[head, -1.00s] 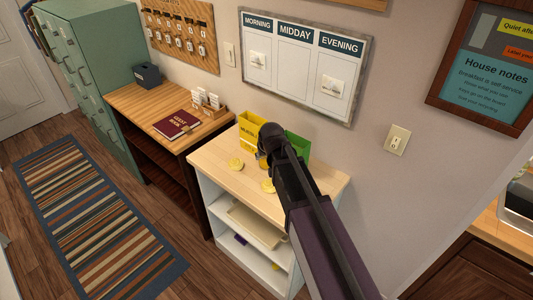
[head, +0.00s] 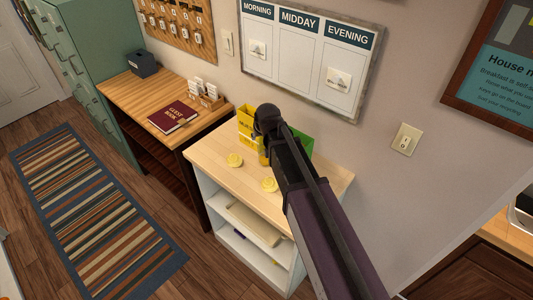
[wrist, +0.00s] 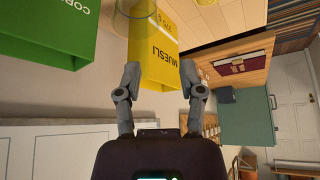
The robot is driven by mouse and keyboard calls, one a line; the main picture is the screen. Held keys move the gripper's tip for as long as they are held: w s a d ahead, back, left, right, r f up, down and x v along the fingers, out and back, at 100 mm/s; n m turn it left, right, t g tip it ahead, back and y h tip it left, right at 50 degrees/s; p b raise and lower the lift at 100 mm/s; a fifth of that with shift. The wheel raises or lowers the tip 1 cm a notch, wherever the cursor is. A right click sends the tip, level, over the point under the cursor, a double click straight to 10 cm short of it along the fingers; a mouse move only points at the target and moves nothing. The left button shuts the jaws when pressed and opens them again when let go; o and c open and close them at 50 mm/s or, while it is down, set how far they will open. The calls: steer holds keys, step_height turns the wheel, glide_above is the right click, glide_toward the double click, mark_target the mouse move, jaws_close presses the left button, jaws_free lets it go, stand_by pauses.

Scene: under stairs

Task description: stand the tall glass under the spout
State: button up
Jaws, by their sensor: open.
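A yellow muesli box (wrist: 153,50) shows beyond and between the fingers; I see nothing held. In the head view my arm hides the gripper and part of the yellow box (head: 246,127). Faint see-through round outlines show near the box in the wrist view, too unclear to name.
A green box (wrist: 45,30) stands beside the yellow one. A wooden desk (head: 135,97) with a red guest book (head: 172,118) stands to the left.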

mark_target(258, 146)
steer(key=shift+f, duration=0.15)
steer(key=b+x, duration=0.7)
steer(key=x, duration=0.1)
steer(key=shift+f, duration=0.2)
steer(key=shift+w, duration=0.15)
steer(key=shift+b, duration=0.35)
steer(key=b+x, duration=0.1)
steer(key=x, duration=0.1)
steer(key=b+x, duration=0.1)
steer(key=shift+d+f+b, duration=0.1)
steer(key=shift+d+b, duration=0.15)
steer(key=shift+b, duration=0.1)
steer(key=shift+b+x, duration=0.85)
steer(key=shift+x, duration=0.15)
jaws_close()
